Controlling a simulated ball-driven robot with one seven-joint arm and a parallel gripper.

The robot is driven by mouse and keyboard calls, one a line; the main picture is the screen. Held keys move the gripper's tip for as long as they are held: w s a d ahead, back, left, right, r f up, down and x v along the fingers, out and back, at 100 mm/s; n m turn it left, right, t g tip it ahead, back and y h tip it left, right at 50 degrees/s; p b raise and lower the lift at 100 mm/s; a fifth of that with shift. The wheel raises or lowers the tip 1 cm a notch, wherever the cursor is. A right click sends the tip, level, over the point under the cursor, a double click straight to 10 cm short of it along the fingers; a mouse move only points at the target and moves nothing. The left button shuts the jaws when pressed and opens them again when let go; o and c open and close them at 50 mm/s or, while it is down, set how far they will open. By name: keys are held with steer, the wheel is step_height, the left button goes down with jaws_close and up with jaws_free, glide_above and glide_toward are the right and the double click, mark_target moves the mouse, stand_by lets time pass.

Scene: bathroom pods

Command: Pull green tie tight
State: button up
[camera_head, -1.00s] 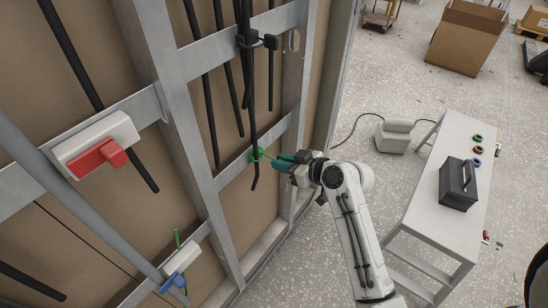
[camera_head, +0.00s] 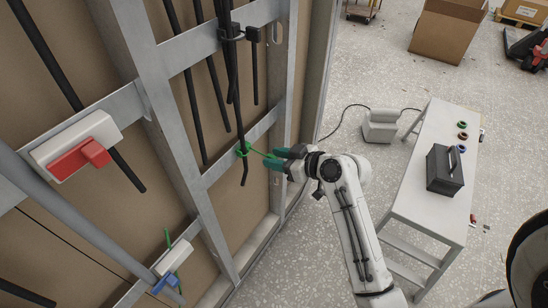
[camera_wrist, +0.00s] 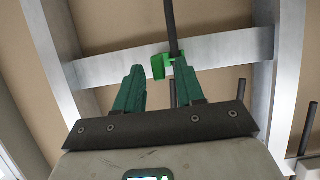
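The green tie (camera_head: 243,150) sits around a black cable (camera_head: 241,125) at a grey metal crossbar. Its thin tail points right toward my gripper (camera_head: 270,158). In the wrist view the tie (camera_wrist: 160,66) shows at the cable, just beyond and between my fingertips (camera_wrist: 160,72). My two teal fingers stand apart with a clear gap, so my gripper is open. I see no tail clamped between them. How snug the loop is around the cable I cannot tell.
A red and white box (camera_head: 80,150) and a blue and white box (camera_head: 172,262) are on the wall frame. A white table (camera_head: 410,195) with a black toolbox (camera_head: 445,172) and coloured rolls stands right. A cardboard box (camera_head: 448,32) is behind. Open floor lies between.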

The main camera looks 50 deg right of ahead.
steer(key=b+v, duration=0.1)
steer(key=v, duration=0.8)
steer(key=shift+s+r, duration=0.15)
steer(key=shift+s, duration=0.15)
steer(key=s+a+f+g+y, duration=0.25)
steer(key=a+f+g, duration=0.45)
steer(key=a+f, duration=0.4)
steer(key=s+a+f+g+h, duration=0.3)
steer(key=s+a+f+g, duration=0.1)
steer(key=s, duration=0.5)
steer(key=shift+a+m+g, duration=0.25)
steer(key=shift+m+g, duration=0.15)
steer(key=shift+g, duration=0.4)
